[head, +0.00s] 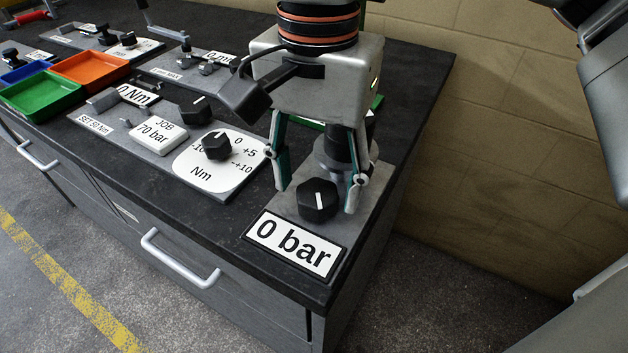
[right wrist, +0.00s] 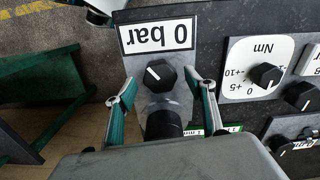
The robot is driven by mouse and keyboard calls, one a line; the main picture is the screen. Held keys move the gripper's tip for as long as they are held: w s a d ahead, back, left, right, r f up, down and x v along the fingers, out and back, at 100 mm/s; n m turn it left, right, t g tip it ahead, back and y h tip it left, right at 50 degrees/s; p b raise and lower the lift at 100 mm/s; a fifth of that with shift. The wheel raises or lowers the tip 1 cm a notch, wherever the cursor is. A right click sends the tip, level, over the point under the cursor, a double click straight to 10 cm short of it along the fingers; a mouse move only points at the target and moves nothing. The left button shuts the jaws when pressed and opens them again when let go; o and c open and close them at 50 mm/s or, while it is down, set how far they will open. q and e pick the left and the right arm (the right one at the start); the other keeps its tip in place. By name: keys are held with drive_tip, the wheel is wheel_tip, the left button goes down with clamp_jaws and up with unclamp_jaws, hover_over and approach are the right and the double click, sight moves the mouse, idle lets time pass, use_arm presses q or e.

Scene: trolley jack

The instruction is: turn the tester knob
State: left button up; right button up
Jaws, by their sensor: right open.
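The tester's black knob (head: 318,199), with a white pointer line, sits on a grey plate at the bench's front right corner. A sign reading "0 bar" (head: 295,246) lies in front of it. My right gripper (head: 316,194) is open above the plate, pointing down, with one finger on each side of the knob. In the right wrist view the knob (right wrist: 159,76) lies between the two open fingertips (right wrist: 161,84), with a visible gap on each side. A dark cylinder (right wrist: 162,122) stands behind the knob, partly hidden by the gripper. My left gripper is not in view.
A second black knob (head: 216,146) on a white Nm dial stands left of the tester. A "JOB 70 bar" block (head: 158,134), a green tray (head: 42,94) and an orange tray (head: 92,69) are farther left. The bench (head: 418,86) ends just right of the tester.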

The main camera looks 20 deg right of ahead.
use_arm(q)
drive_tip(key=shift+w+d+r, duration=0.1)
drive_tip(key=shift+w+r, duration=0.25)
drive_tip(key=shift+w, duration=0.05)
use_arm(e)
drive_tip(key=shift+f, duration=0.45)
drive_tip(key=c, duration=1.1)
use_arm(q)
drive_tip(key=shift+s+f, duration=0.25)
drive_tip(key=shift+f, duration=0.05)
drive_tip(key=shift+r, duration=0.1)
